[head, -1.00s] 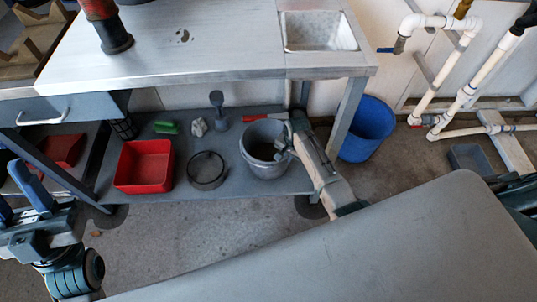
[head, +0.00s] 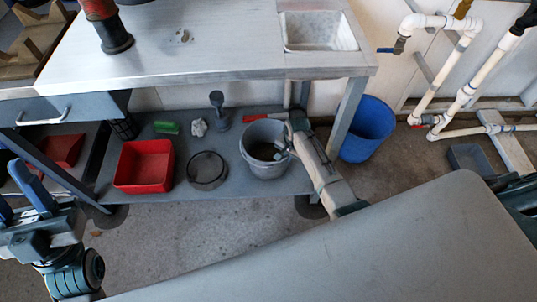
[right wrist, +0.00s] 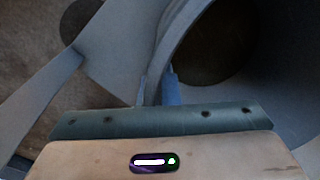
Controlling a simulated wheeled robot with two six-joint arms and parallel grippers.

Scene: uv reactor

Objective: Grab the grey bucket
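The grey bucket (head: 264,165) stands on the lower shelf of the workbench, near its right end. My right gripper (head: 284,146) is at the right side of the bucket's rim. In the right wrist view the bucket wall (right wrist: 185,35) runs down between the closely set fingers (right wrist: 158,90), with a blue finger on the inner side; they look shut on the rim. The outer finger is mostly hidden. My left gripper (head: 20,195) is at the lower left, its blue fingers apart and empty, away from the bucket.
The shelf (head: 225,185) also holds a red bin (head: 144,166), a round dark-rimmed container (head: 207,170), a green item (head: 166,127) and a plunger-like tool (head: 217,108). A blue bin (head: 367,128) stands on the floor beyond the right bench leg (head: 344,122). The bench top (head: 200,60) lies above.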

